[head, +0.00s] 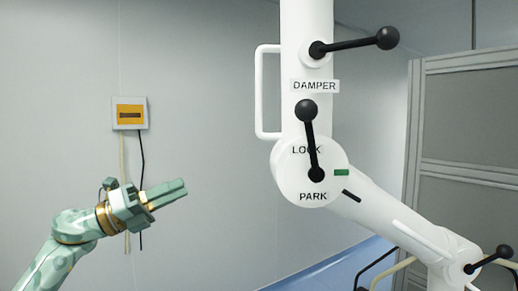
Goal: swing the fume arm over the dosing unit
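The white fume arm (306,120) hangs from the top of the picture to a round joint (290,188), then slopes down to the right to a second joint (452,262). A black lever (309,140) on the round joint points up, over the LOCK label, with PARK below. A damper lever (358,45) above points right. A white loop handle (262,92) is on the upper tube's left side. My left gripper (186,187) is left of the round joint, apart from it, fingers together and empty, pointing right. My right gripper is out of view. I cannot make out the dosing unit.
A grey panelled cabinet (470,130) stands at the right behind the fume arm. A yellow and white wall box (130,114) with hanging cables is behind my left gripper. Another black-knobbed lever (488,260) is at the lower right. The space between gripper and fume arm is clear.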

